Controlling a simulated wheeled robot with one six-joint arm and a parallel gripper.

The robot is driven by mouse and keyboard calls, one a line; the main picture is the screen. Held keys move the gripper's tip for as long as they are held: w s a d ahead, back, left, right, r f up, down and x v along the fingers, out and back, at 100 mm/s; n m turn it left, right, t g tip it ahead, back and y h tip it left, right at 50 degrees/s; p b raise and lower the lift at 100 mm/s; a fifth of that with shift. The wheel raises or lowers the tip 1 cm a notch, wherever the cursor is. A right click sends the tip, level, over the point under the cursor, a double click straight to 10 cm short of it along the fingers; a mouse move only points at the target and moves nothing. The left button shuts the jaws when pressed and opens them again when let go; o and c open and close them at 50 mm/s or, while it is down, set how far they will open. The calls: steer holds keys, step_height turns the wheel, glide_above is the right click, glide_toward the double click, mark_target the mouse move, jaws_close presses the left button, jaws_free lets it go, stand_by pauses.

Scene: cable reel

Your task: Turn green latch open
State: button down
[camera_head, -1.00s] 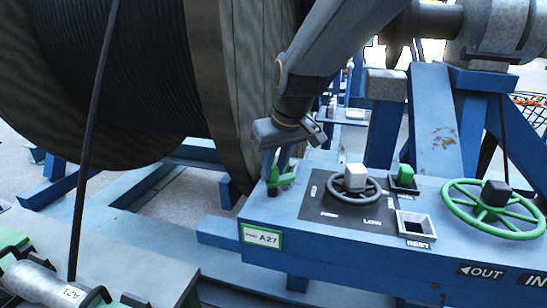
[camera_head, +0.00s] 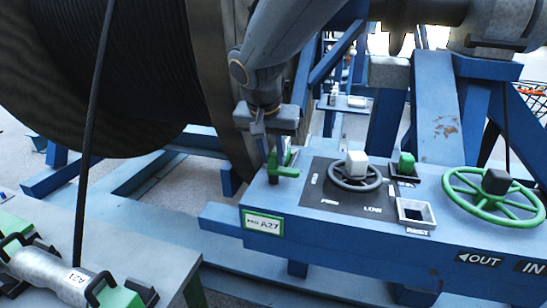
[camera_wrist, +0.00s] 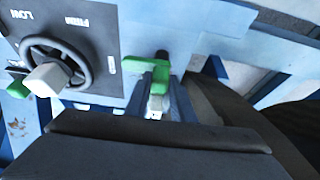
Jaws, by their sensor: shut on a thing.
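The green latch (camera_head: 285,169) sits on the left end of the blue console, above the A27 label. In the wrist view the latch (camera_wrist: 160,70) shows its arm lying across and another part pointing down the picture. My gripper (camera_head: 270,152) comes down on the latch from above, with its fingers at the latch's upper part. In the wrist view my gripper (camera_wrist: 158,103) is shut on the green latch. The fingers hide part of the latch.
On the blue console (camera_head: 330,232) to the right are a dark handwheel with a white knob (camera_head: 356,165), a green block (camera_head: 406,163), a square socket (camera_head: 415,212) and a green handwheel (camera_head: 492,193). The large cable reel (camera_head: 120,80) stands close behind and left of my gripper.

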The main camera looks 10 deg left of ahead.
steer(key=shift+a, duration=0.1)
stand_by(0.3)
steer(key=c, duration=1.5)
jaws_free()
steer(key=shift+b+v, duration=1.05)
steer(key=shift+v, duration=2.9)
steer(key=shift+a, duration=0.1)
